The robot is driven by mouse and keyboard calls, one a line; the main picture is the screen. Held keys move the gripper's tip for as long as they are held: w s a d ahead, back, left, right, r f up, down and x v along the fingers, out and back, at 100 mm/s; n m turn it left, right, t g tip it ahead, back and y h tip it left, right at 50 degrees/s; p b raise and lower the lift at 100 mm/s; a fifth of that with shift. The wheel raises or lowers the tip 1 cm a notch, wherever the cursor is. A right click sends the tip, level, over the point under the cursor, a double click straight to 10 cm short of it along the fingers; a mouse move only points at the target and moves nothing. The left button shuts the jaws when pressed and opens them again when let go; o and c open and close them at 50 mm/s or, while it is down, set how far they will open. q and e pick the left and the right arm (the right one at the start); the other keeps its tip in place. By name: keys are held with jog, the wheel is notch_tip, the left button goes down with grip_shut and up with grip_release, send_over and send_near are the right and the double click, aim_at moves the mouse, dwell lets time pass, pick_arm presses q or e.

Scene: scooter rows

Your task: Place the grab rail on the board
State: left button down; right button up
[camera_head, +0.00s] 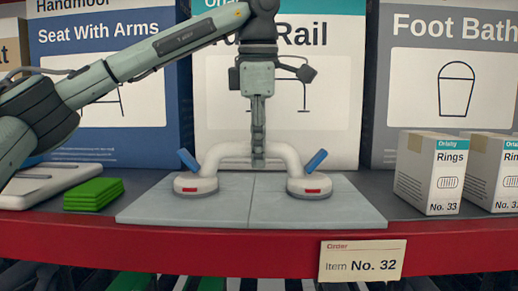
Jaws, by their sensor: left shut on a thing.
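A white grab rail (290,158) with two round suction bases and blue levers is at the centre of the head view. Its bases appear to rest on, or sit just above, the light grey board (255,210), one on each side of the board's centre line. My left gripper (258,150) points straight down and is shut on the middle of the rail's handle. The gripper covers the middle of the handle. My right gripper is not in view.
Several green pads (94,194) lie stacked left of the board. White Rings boxes (430,175) stand at the right. Large boxes, including a Foot Bath box (443,85), line the back. A card reading No. 32 (361,261) hangs on the red shelf edge (150,246).

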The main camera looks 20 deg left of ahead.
pick_arm(q)
jog(key=c, duration=1.3)
grip_release()
jog(key=r, duration=0.4)
jog(key=s+r, duration=0.1)
jog(key=r, duration=0.3)
jog(key=s+r, duration=0.1)
jog(key=r, duration=0.2)
jog(key=shift+s+d+r, duration=0.15)
jog(key=shift+d+r, duration=0.25)
